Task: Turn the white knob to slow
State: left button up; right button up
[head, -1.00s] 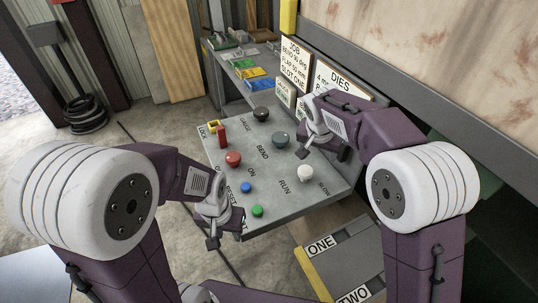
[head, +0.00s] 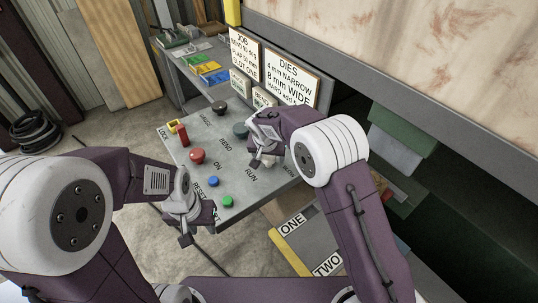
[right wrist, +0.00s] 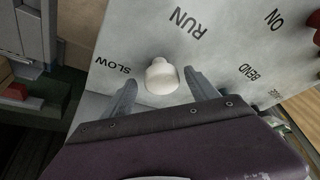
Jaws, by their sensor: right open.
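The white knob (right wrist: 162,77) stands on the grey control panel (right wrist: 120,45) between the printed words RUN and SLOW in the right wrist view. No pointer mark on it can be made out. My right gripper (right wrist: 159,84) is open, with one finger on each side of the knob and gaps showing. In the head view my right gripper (head: 261,153) is over the panel's right part and hides most of the knob. My left gripper (head: 199,230) is open and empty near the panel's front edge.

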jog(key=shift+w+a, duration=0.15)
jog(key=c, duration=1.4)
jog(key=shift+o, duration=0.2)
